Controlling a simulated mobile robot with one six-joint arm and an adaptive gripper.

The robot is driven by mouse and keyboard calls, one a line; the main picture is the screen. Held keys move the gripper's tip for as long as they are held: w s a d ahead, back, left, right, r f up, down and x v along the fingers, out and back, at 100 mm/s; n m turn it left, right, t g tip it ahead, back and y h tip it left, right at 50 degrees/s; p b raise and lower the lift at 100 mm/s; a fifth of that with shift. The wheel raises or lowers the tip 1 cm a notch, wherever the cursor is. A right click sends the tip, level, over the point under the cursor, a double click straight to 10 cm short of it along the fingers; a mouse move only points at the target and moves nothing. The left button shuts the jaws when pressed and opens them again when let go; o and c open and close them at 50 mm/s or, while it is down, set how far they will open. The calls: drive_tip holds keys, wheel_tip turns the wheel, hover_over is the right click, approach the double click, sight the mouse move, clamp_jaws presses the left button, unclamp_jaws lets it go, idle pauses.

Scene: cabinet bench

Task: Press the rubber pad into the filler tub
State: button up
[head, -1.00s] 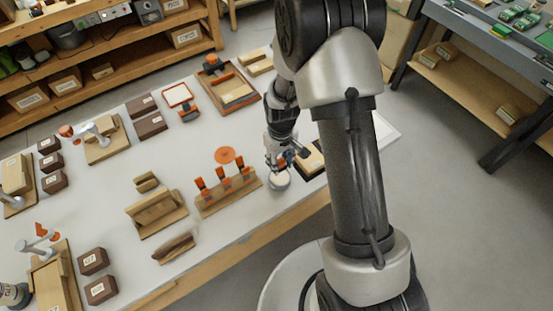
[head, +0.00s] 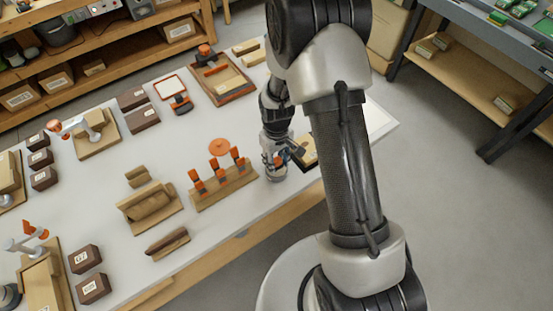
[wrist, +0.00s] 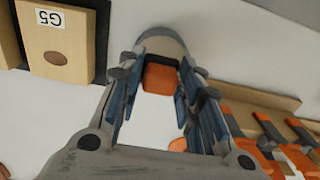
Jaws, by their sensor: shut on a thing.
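My gripper (head: 274,160) points down over the filler tub (head: 277,177), a small round grey tub near the front edge of the white bench. In the wrist view, the fingers (wrist: 160,85) are closed on an orange-brown block (wrist: 160,78), which appears to be the rubber pad or its handle. The tub's curved grey rim (wrist: 158,42) shows just beyond the held block. The block's lower end and the filler are hidden, so I cannot tell whether the pad touches the filler.
A wooden rack (head: 225,188) with several orange-handled tools stands just left of the tub; an orange disc (head: 220,147) is behind it. A wooden block marked G5 (wrist: 57,45) lies on a dark base on the other side.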

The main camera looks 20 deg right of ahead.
sight(276, 159)
drive_tip(key=shift+f+b, duration=0.5)
drive_tip(key=shift+f, duration=0.15)
idle(1.5)
drive_tip(key=shift+r, duration=0.15)
drive_tip(key=shift+r+p, duration=2.5)
drive_tip(key=shift+r, duration=0.95)
